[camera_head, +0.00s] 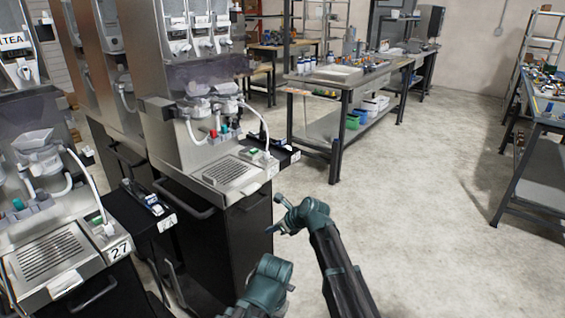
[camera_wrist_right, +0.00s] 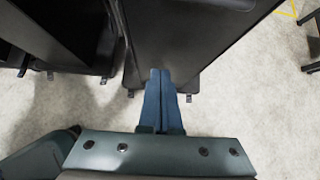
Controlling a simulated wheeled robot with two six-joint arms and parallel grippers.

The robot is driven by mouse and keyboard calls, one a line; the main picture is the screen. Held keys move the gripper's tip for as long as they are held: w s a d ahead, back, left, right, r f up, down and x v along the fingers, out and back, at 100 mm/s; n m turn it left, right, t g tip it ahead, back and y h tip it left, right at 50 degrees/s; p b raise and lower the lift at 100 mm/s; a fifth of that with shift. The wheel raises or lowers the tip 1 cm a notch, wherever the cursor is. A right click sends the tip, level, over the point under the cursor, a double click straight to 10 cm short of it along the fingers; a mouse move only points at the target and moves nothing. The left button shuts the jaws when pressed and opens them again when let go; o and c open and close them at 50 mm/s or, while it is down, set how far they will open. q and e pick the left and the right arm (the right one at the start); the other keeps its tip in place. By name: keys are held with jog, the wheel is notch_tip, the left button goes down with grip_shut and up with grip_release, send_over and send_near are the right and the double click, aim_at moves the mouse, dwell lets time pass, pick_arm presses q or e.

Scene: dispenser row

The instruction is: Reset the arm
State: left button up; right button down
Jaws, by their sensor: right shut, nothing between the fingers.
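My right arm comes up from the bottom of the head view. Its gripper (camera_head: 272,229) is in front of the black cabinet (camera_head: 232,245) under the middle dispenser. In the right wrist view the two blue fingers of the right gripper (camera_wrist_right: 160,74) lie together, shut, with nothing between them. They point over the dark cabinet front (camera_wrist_right: 185,40); I cannot tell the exact gap to it. My left gripper is not in view.
Tall steel dispensers (camera_head: 180,130) line the left, with drip trays (camera_head: 230,172) and hoses. A black side shelf (camera_head: 140,205) juts out between them. A workbench (camera_head: 340,80) stands behind, another table (camera_head: 540,120) at right. The grey floor (camera_head: 420,220) is clear.

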jog(key=s+d+f+n+g+h, duration=0.2)
jog(key=s+d+f+n+h, duration=0.15)
jog(key=s+d+n, duration=0.9)
jog(key=s+d+f+n+g+h, duration=0.2)
jog(key=s+d+f+n+h, duration=0.15)
jog(key=s+d+n, duration=0.85)
jog(key=s+a+n+g+h, duration=0.1)
jog(key=s+a+n, duration=0.4)
jog(key=a, duration=0.7)
notch_tip(320, 180, up, 16)
jog(key=p, duration=1.5)
jog(key=shift+s+m, duration=0.3)
jog(key=shift+m, duration=0.15)
jog(key=shift+d, duration=0.1)
